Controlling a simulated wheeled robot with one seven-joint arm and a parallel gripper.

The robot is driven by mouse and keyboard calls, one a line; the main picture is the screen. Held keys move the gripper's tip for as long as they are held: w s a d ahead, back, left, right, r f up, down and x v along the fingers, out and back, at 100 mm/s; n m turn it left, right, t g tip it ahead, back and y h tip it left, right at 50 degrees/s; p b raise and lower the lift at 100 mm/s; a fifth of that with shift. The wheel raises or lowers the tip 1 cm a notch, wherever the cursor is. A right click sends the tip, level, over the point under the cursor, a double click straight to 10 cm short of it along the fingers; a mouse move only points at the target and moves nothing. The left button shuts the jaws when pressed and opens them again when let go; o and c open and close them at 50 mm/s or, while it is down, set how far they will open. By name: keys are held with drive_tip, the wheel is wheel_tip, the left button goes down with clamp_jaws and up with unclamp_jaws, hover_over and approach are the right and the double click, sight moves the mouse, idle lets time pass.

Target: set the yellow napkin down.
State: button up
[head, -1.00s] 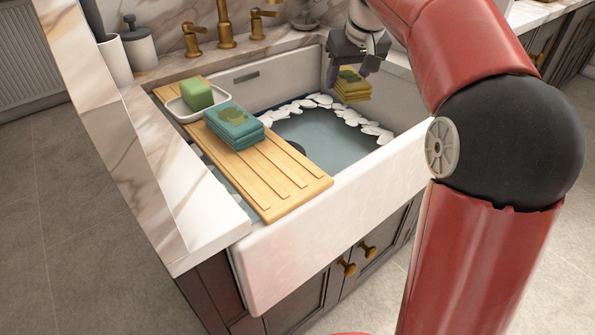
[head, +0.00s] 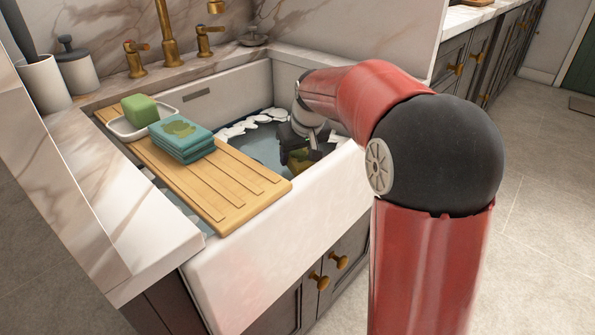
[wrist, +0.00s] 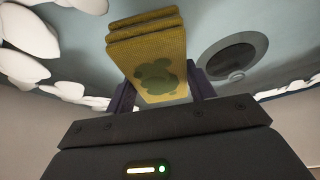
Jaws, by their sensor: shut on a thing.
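The yellow napkin (wrist: 148,52) is a folded stack with a green print, held between the two fingers of my gripper (wrist: 160,98) in the wrist view. In the head view my gripper (head: 298,152) is low inside the white sink, and only a small part of the yellow napkin (head: 299,164) shows behind and below it. The sink's blue-grey floor lies beyond the napkin in the wrist view. I cannot tell whether the napkin touches the floor.
A wooden board (head: 205,180) lies across the sink's left part, bearing a folded teal napkin (head: 181,135) and a dish (head: 125,128) with a green sponge (head: 139,109). White pebbles (head: 236,129) line the sink floor. A dark round drain (wrist: 232,58) is near the napkin.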

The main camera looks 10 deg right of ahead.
sight(302, 157)
drive_tip(key=shift+f, duration=2.35)
drive_tip(key=shift+b, duration=0.3)
drive_tip(key=shift+f, duration=0.15)
drive_tip(key=o, duration=1)
drive_tip(key=shift+p+v, duration=0.35)
drive_tip(key=shift+v, duration=3.55)
